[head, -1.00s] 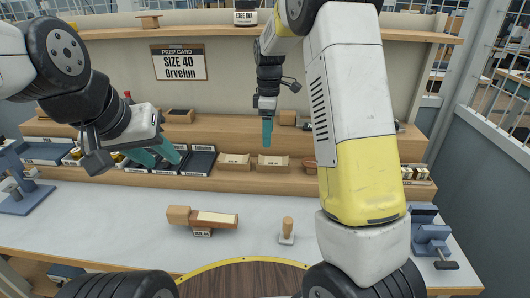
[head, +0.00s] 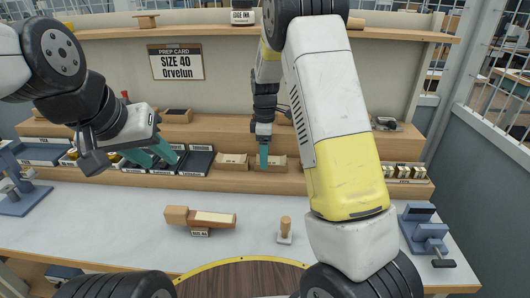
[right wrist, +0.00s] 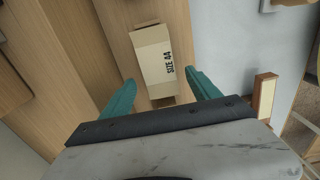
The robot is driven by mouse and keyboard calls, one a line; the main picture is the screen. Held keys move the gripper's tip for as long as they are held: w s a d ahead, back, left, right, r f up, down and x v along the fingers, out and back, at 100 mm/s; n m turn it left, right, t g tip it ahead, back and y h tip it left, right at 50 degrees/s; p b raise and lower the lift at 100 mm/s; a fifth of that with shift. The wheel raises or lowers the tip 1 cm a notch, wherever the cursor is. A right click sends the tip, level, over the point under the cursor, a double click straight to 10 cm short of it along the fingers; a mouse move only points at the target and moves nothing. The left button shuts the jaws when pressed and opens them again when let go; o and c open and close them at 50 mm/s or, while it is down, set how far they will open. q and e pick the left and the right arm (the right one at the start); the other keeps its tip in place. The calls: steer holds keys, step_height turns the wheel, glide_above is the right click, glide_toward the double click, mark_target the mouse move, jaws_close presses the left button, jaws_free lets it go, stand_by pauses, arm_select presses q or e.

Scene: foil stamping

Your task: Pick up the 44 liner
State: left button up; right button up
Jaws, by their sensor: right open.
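A tan card liner marked "SIZE 44" (right wrist: 152,55) lies on the wooden step in the right wrist view, ahead of and between the two teal fingers. My right gripper (right wrist: 160,88) is open and empty, with a finger to each side of the liner's near end. In the head view my right gripper (head: 264,165) hangs over the right one of two tan card pieces (head: 276,164) on the step and partly hides it. My left gripper (head: 163,162) is open, its teal fingers apart near the dark trays at left.
A wooden block piece (head: 215,219) with a "SIZE 44" tag and a wooden-handled stamp (head: 285,228) stand on the grey bench. A prep card (head: 175,62) reads "SIZE 40 Orvelun". Dark trays (head: 199,160) line the step. A blue-grey device (head: 418,225) stands at right.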

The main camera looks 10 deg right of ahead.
steer(key=shift+f, duration=0.2)
stand_by(0.4)
steer(key=shift+c, duration=0.4)
steer(key=c, duration=1.3)
steer(key=shift+r, duration=0.15)
